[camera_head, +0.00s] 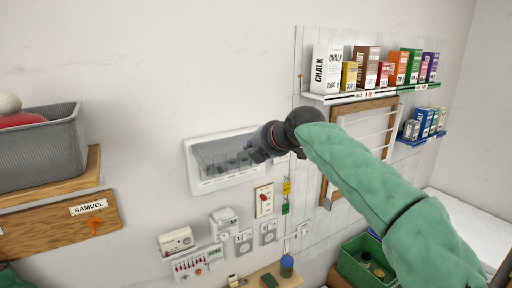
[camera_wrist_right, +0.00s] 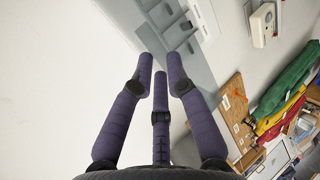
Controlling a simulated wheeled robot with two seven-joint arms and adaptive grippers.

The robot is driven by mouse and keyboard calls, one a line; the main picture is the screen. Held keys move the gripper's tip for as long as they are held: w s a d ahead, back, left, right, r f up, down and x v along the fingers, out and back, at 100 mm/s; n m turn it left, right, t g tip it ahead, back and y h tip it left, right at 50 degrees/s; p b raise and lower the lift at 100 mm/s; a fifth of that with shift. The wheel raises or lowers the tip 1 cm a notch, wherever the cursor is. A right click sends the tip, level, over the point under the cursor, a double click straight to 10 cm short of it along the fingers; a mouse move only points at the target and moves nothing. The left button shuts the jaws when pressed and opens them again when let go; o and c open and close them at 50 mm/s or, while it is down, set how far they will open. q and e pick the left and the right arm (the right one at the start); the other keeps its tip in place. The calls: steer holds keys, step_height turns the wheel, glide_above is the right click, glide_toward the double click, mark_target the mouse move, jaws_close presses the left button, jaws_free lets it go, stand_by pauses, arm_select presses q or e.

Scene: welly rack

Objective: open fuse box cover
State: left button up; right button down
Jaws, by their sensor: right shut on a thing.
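The fuse box is a white frame (camera_head: 192,177) on the wall in the middle of the head view, with a smoky grey see-through cover (camera_head: 212,154) over its front. The box and cover also show in part at the top of the wrist view (camera_wrist_right: 190,45). My right gripper (camera_head: 256,154) is at the right side of the cover, its dark fingers shut on it. In the wrist view the fingertips (camera_wrist_right: 160,66) meet closely at the cover's edge. I cannot tell how far the cover is tilted. My left gripper is not in view.
Below the box are a red-switch panel (camera_head: 264,201), sockets (camera_head: 268,232) and a white timer (camera_head: 224,222). A shelf (camera_head: 350,97) with chalk and coloured boxes is at upper right. A grey crate (camera_head: 42,150) sits on a wooden rack at left. Wall left of the box is clear.

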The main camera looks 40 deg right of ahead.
steer(key=shift+w+a+f, duration=0.1)
steer(key=shift+w+f, duration=0.2)
steer(key=shift+f, duration=0.15)
steer(key=c, duration=1.4)
jaws_free()
steer(key=shift+w, duration=0.1)
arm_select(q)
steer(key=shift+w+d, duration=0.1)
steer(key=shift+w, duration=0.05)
arm_select(e)
steer(key=shift+o, duration=0.2)
steer(key=shift+w, duration=0.15)
steer(key=shift+r, duration=0.1)
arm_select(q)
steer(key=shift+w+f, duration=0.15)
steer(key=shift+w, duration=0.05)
arm_select(e)
steer(key=v, duration=1.2)
steer(key=shift+s, duration=0.25)
steer(key=shift+w+d, duration=0.1)
steer(key=shift+d, duration=0.1)
